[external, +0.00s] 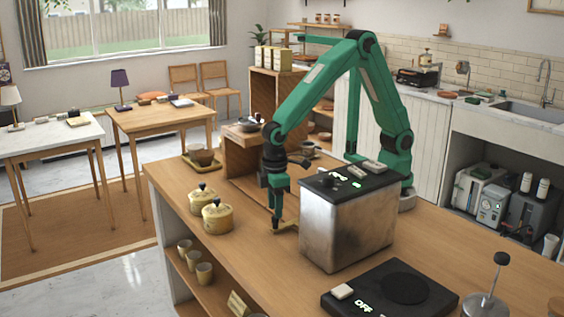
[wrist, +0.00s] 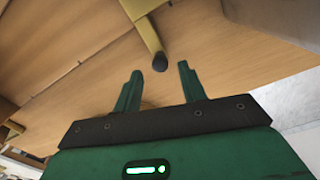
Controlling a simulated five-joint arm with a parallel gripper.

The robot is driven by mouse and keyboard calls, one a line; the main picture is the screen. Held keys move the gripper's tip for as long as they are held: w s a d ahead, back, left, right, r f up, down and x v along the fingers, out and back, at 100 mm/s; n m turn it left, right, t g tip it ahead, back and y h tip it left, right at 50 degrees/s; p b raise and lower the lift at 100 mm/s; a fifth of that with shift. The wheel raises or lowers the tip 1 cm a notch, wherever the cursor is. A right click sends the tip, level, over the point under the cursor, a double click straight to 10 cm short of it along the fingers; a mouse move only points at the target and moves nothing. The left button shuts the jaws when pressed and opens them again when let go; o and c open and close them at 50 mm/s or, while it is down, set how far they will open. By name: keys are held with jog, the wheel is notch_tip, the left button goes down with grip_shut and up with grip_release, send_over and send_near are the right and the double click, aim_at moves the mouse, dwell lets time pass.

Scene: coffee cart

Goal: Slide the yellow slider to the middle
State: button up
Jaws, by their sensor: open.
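The yellow slider (external: 288,227) shows as a small yellow bar low at the left side of the metal box (external: 345,225). In the wrist view a yellow bar (wrist: 146,30) with a dark rounded end reaches down from the top, apparently the same piece. My gripper (external: 275,227) points down beside the bar, just above the counter. In the wrist view my gripper (wrist: 160,73) is open, with the dark end in line with the gap between its fingertips. I cannot tell whether a finger touches it. The slider's track is not clearly visible.
The wooden counter (external: 235,255) is clear in front of my gripper. Two yellow lidded jars (external: 217,217) stand to the left. A wooden shelf box (external: 245,155) stands behind. A black hot plate (external: 390,292) lies at the front right. A tamper-like tool (external: 487,300) stands beside it.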

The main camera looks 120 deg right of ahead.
jog(key=shift+f, duration=2.2)
grip_shut()
